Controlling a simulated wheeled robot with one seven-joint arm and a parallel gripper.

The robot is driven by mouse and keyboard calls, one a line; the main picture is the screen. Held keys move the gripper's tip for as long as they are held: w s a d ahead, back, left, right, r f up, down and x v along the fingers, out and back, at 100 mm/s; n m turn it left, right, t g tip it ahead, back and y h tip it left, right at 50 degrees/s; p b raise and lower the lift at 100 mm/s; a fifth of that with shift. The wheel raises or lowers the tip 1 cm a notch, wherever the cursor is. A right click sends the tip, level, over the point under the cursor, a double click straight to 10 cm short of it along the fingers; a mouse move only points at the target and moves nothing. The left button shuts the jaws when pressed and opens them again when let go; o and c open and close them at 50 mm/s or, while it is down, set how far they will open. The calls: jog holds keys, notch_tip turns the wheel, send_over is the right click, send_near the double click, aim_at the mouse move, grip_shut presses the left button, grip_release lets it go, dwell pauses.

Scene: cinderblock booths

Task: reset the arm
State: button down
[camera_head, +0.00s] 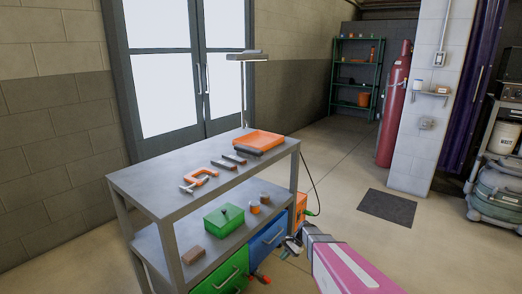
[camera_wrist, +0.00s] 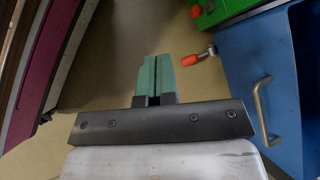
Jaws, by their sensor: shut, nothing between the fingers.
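My arm, with pink and white links, comes in at the lower right of the head view. My gripper (camera_head: 291,244) is at the front right of the grey workbench (camera_head: 143,184), beside its blue drawer (camera_head: 268,240). In the wrist view my gripper (camera_wrist: 152,62) has its two green fingertips together with nothing between them. Below it the floor shows, with the blue drawer (camera_wrist: 246,60) and its handle close on the right.
An orange tray (camera_head: 258,141) and orange clamp (camera_head: 204,177) lie on the bench top; a green box (camera_head: 223,218) sits on its lower shelf. An orange-ended tool (camera_wrist: 190,60) shows near my fingertips. A red cylinder (camera_head: 393,112) stands by the pillar. Open floor lies behind the bench.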

jog(key=s+d+r+n+t+h, duration=0.1)
jog(key=s+d+r+n+h, duration=0.2)
jog(key=s+r+n, duration=0.2)
jog(key=s+d+r+n+t+h, duration=0.2)
jog(key=s+d+r+n+h, duration=0.2)
jog(key=s+r, duration=0.7)
notch_tip(320, 180, up, 5)
jog(key=shift+d+f+n+h, duration=0.15)
jog(key=shift+n+h, duration=0.15)
jog(key=shift+n, duration=0.1)
